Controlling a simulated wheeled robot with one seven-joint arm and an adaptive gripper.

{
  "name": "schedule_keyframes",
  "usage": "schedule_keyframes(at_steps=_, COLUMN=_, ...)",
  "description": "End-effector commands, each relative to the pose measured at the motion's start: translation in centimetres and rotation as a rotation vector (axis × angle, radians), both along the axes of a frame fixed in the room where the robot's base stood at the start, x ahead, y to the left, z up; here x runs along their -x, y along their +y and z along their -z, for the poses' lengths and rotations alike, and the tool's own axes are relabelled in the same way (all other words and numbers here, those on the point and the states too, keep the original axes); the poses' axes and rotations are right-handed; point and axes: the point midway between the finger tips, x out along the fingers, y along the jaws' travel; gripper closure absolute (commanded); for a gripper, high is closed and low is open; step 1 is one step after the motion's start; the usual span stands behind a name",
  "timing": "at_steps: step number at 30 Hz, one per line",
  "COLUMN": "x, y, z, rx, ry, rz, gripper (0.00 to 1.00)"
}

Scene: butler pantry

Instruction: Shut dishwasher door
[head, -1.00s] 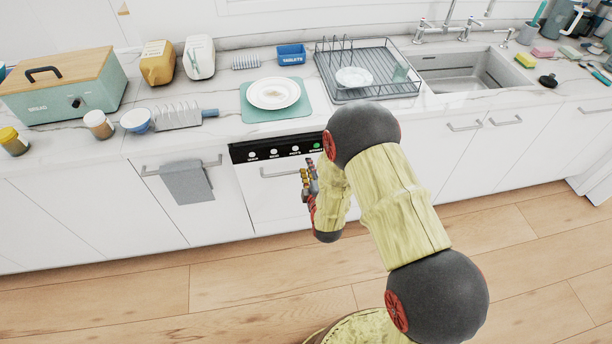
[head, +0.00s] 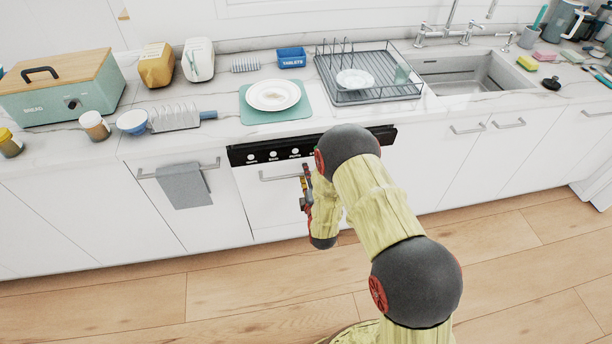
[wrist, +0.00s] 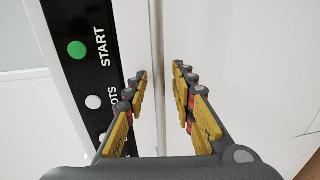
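The dishwasher door (head: 263,212) is a white front below a black control panel (head: 245,153), with a metal bar handle (head: 276,178). In the head view it looks upright and about flush with the cabinets; my arm hides its right part, so a small gap cannot be ruled out. My gripper (head: 305,188) is at the front of the door, at the handle. In the wrist view my gripper (wrist: 163,90) is open, its fingers apart on either side of the handle bar (wrist: 155,55). Contact cannot be told. The green START button (wrist: 77,50) is beside it.
A grey towel (head: 184,185) hangs on a bar left of the dishwasher. The counter above holds a plate (head: 273,95), a dish rack (head: 372,97) and a bread box (head: 60,95). The wooden floor (head: 240,300) in front is clear.

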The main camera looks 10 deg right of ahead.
Motion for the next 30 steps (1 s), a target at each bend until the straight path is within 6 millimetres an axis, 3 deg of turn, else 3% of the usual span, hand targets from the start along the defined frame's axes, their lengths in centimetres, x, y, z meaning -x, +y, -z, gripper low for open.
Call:
schedule_keyframes(at_steps=8, x=-0.10, y=0.00, z=-0.01, rx=0.000, ry=0.000, rz=0.000, gripper=0.75)
schedule_keyframes(at_steps=21, x=-0.08, y=0.01, z=0.01, rx=-0.001, ry=0.001, rz=0.000, gripper=1.00)
schedule_keyframes(at_steps=30, x=-0.04, y=0.00, z=0.07, rx=-0.001, ry=0.002, rz=0.000, gripper=1.00)
